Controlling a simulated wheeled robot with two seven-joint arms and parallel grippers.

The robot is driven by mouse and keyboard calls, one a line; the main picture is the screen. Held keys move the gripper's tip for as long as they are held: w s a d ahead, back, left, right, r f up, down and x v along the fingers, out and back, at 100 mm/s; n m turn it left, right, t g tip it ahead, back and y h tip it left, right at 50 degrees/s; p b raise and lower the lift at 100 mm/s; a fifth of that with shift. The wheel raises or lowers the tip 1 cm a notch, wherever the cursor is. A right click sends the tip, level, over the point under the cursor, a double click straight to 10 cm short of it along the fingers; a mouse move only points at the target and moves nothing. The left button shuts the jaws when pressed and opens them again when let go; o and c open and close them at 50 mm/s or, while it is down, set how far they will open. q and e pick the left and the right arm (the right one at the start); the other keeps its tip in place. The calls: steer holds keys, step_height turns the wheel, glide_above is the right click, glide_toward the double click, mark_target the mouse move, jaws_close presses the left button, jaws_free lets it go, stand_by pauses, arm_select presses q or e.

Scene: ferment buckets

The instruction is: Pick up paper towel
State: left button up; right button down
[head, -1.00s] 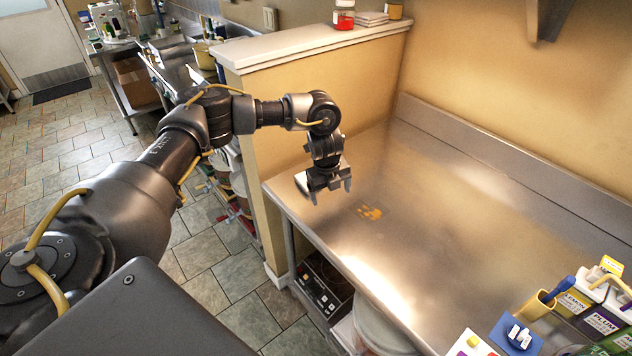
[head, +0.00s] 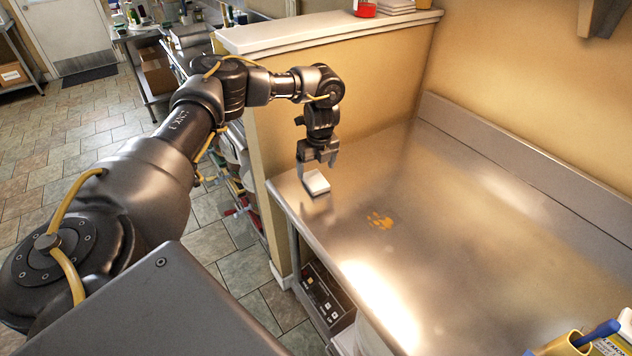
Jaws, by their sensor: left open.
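A small white folded square, which looks like the paper towel (head: 315,183), lies at the left end of the steel counter near its front edge. My left gripper (head: 317,167) points down right over it, with its fingers apart. The fingertips are at the far part of the towel; I cannot tell whether they touch it. My right gripper is not in view.
An orange spill (head: 380,221) marks the steel counter (head: 440,240), which is otherwise clear in the middle. A half wall (head: 350,95) with a red-filled jar (head: 365,8) on top stands behind. A yellow container (head: 568,345) is at the lower right.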

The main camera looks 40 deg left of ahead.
mark_target(315, 180)
arm_select(q)
steer(key=shift+s+f, duration=0.1)
step_height(315, 180, down, 4)
steer(key=shift+a+f+p, duration=0.1)
steer(key=shift+f+p, duration=0.1)
steer(key=shift+p, duration=0.95)
steer(key=shift+f, duration=0.35)
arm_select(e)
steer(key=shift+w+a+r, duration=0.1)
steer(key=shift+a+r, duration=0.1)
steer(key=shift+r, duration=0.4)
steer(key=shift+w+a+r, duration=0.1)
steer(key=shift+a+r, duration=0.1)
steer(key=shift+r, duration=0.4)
arm_select(q)
steer(key=shift+c, duration=0.3)
steer(key=c, duration=1)
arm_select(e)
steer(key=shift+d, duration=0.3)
